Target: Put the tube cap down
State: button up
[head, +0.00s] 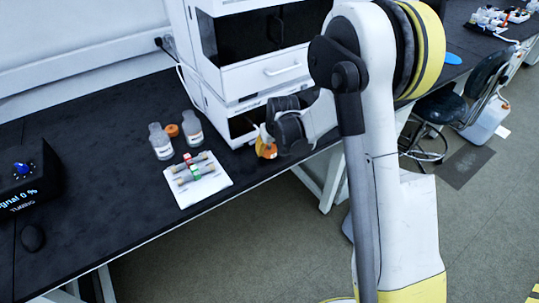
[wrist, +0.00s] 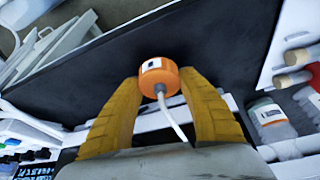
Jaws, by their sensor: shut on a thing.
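The tube cap (wrist: 153,82), orange with a white label, is between the two yellow fingers of my gripper (wrist: 160,80) in the wrist view. A white tube runs from it back toward my wrist. My gripper is shut on it. In the head view my gripper (head: 267,147) is over the bench edge, in front of the white instrument stack, and mostly hides the cap. I cannot tell whether the cap touches the bench.
Two clear bottles (head: 160,141) (head: 191,128) and a loose orange cap (head: 172,130) stand left of my gripper. A white mat (head: 213,190) with several vials lies in front. The white instrument stack (head: 265,75) rises behind. The dark bench (head: 100,165) is clear farther left.

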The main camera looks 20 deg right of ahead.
jog(key=shift+f, duration=0.85)
jog(key=shift+f, duration=0.15)
jog(key=o, duration=1.1)
jog(key=shift+b, duration=0.3)
